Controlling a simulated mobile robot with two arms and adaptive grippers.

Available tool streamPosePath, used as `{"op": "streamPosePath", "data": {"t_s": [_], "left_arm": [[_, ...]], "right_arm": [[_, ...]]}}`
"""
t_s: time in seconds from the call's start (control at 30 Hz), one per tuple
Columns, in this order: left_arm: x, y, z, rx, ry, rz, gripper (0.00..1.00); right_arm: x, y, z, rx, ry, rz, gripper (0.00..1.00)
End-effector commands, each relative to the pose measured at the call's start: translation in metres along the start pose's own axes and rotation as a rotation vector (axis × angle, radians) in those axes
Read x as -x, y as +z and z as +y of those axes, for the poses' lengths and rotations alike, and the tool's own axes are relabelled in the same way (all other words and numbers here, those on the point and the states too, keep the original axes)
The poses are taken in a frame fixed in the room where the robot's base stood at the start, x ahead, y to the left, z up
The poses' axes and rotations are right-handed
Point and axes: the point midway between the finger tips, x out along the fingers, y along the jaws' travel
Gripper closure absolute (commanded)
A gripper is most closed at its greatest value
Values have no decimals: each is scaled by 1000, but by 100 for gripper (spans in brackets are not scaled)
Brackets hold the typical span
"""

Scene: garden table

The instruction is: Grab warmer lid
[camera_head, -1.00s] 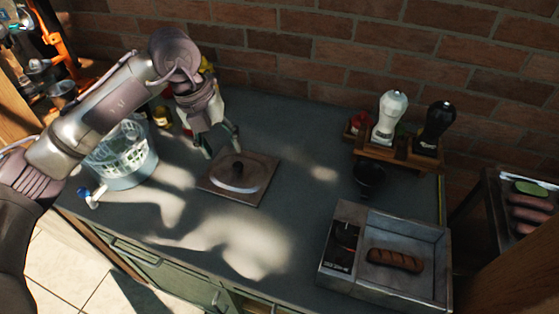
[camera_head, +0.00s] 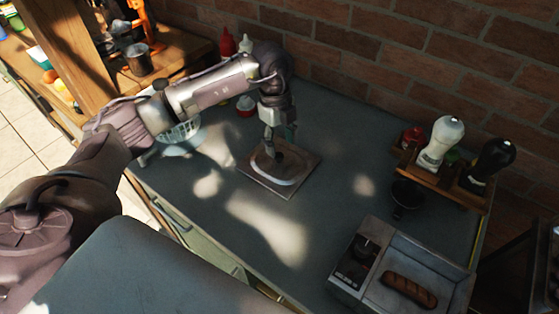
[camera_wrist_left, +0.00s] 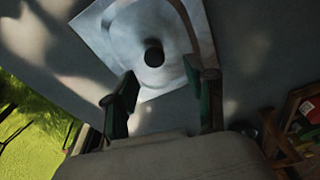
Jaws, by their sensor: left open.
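The warmer lid (camera_head: 290,186) is a square metal plate with a raised round centre and a dark knob, lying flat on the dark counter. It also shows in the left wrist view (camera_wrist_left: 108,37), with the knob (camera_wrist_left: 153,53) just beyond my fingers. My left gripper (camera_head: 280,146) points down right over the knob; its fingers are open and apart in the left wrist view (camera_wrist_left: 163,88). Whether the fingers flank or touch the knob cannot be told. My right gripper is not in view.
The warmer (camera_head: 372,278), with a browned sausage or loaf (camera_head: 408,291), stands at the lower right. A wooden rack (camera_head: 445,182) with white and black grinders and a dark cup (camera_head: 406,194) are behind it. Red and white bottles (camera_head: 227,43) stand near the wall. The counter's middle is clear.

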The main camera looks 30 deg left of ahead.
Motion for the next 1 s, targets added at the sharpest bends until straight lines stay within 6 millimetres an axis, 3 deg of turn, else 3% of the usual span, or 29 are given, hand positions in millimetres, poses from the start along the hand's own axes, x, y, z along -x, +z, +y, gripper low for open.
{"op": "streamPosePath", "data": {"t_s": [0.13,0.4,0.7,1.0], "left_arm": [[-10,2,2,2,3,1,44],[-48,7,5,0,1,0,44],[-54,7,5,-1,-1,0,44],[-54,7,5,-1,-1,0,94]], "right_arm": [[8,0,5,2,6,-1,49],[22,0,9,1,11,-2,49],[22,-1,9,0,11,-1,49],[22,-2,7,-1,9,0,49]]}}
